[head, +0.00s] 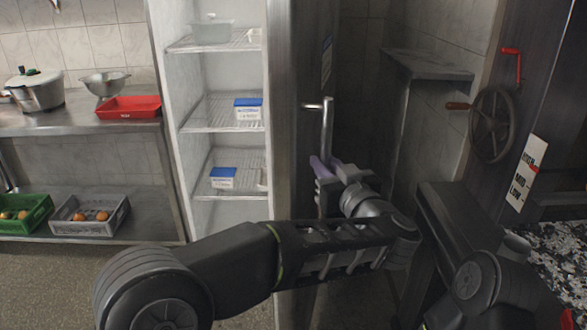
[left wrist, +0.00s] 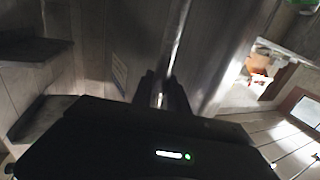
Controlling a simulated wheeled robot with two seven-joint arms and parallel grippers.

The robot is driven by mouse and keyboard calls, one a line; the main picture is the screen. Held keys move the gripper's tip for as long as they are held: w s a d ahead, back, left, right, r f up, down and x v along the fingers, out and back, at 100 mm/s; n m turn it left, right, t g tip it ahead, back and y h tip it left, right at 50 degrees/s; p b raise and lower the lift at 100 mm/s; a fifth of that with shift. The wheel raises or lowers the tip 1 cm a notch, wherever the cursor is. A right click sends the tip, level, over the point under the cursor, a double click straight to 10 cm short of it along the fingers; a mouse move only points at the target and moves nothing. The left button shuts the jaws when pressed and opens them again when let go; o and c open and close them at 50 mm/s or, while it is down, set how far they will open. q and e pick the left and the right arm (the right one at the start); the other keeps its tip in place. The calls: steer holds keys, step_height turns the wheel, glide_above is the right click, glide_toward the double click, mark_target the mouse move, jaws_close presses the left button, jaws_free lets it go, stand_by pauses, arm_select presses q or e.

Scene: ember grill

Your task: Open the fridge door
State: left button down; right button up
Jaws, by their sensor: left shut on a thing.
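The fridge (head: 224,75) stands open in the head view, with lit white shelves showing inside. Its dark door (head: 292,150) is swung out, edge toward me. A vertical metal handle (head: 327,125) is on the door's right-hand face. My left gripper (head: 328,172) is shut on the handle's lower part. In the left wrist view the handle (left wrist: 180,40) runs down between the fingers of the left gripper (left wrist: 163,92). My right gripper does not show; only part of my right arm is at the lower right.
A steel counter (head: 60,126) with a pot (head: 35,92) and red tray (head: 129,107) is at left. Crates (head: 88,214) sit below. At right are a wall shelf (head: 428,65), a handwheel (head: 492,125) and a dark bench (head: 455,205) close to my left arm.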

arm_select(q)
steer(key=shift+w+d+r, duration=0.1)
steer(key=shift+d+r, duration=0.05)
steer(key=shift+r, duration=0.1)
steer(key=c, duration=1.7)
jaws_free()
steer(key=o, duration=0.4)
steer(key=shift+w+f, duration=0.1)
steer(key=shift+f, duration=0.05)
steer(key=shift+d+f, duration=0.1)
steer(key=b+v, duration=0.1)
steer(key=v, duration=0.7)
steer(key=shift+w, duration=0.15)
